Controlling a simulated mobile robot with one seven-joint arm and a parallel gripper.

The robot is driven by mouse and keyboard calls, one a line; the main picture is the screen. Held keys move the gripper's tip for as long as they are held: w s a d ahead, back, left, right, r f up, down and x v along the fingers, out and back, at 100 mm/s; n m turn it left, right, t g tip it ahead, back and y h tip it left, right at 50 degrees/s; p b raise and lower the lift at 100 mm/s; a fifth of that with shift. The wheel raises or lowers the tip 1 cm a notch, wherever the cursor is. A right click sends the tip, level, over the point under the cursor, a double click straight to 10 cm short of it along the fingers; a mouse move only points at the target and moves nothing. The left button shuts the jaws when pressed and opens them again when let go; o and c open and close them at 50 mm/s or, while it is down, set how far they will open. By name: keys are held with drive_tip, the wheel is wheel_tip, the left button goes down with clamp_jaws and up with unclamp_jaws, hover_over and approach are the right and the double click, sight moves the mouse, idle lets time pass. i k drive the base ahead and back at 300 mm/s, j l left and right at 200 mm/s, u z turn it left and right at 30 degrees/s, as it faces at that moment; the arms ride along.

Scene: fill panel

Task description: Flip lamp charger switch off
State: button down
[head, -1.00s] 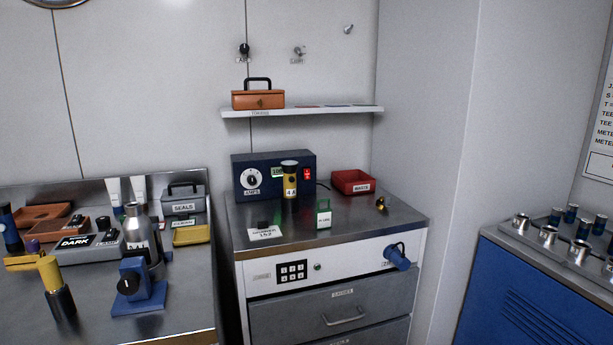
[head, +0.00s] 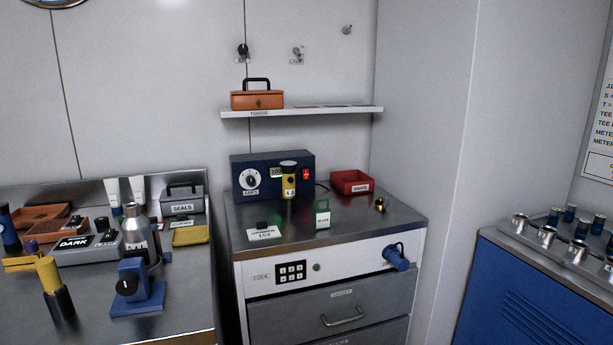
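The lamp charger (head: 272,163) is a dark blue box at the back of the steel-topped cabinet in the head view. It has a round white dial marked AMPS (head: 250,180) on its left and a small green display near the middle. A red switch (head: 306,174) sits at the right of its front face; its on or off position is too small to tell. A yellow and black lamp (head: 288,182) stands upright in front of the charger and covers part of the display. My gripper is not in view.
A red tray (head: 352,188) stands right of the charger. A green tag (head: 322,215) and a white card (head: 264,234) are on the cabinet top near its front. A shelf (head: 325,111) with an orange box is above. A cluttered bench (head: 190,290) is at left.

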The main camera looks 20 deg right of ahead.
sight(305, 175)
drive_tip(key=i+l, duration=0.15)
drive_tip(key=l, duration=0.2)
drive_tip(key=i+l, duration=0.15)
drive_tip(key=l, duration=0.2)
drive_tip(key=i+l, duration=0.15)
drive_tip(key=l, duration=0.2)
drive_tip(key=i+l, duration=0.15)
drive_tip(key=l, duration=0.2)
drive_tip(key=i+l, duration=0.15)
drive_tip(key=l, duration=0.2)
